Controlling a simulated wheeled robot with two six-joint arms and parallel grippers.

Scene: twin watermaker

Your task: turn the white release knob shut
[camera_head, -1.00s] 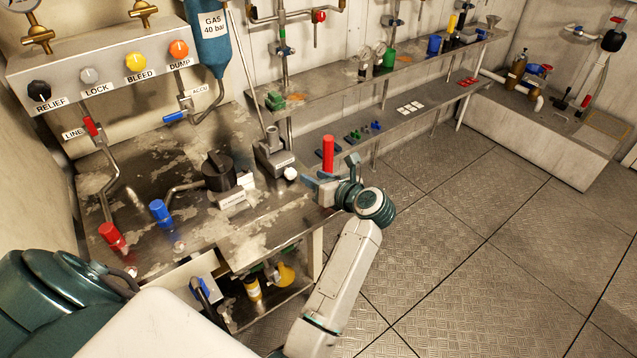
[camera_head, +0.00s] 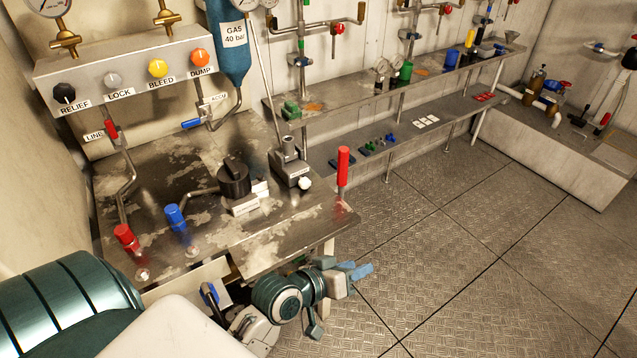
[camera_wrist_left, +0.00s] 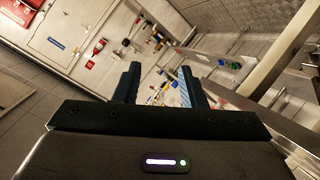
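The white release knob (camera_head: 305,183) is a small round white ball at the front of the grey hand pump (camera_head: 290,163), on the right part of the metal bench (camera_head: 200,235). Nothing touches it. How far it is turned is too small to tell. My left gripper (camera_head: 340,300) is in front of the bench's right corner, below and right of the knob in the picture and well apart from it. Its fingers are spread and empty, as the left wrist view (camera_wrist_left: 158,70) also shows. I cannot make out the knob in that view. My right gripper is not in view.
A red upright handle (camera_head: 343,167) stands at the bench's right edge, close to the knob. A black rotary knob (camera_head: 234,177) is left of the pump. A blue handle (camera_head: 174,216) and a red handle (camera_head: 126,236) are farther left. The floor (camera_head: 450,260) on the right is clear.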

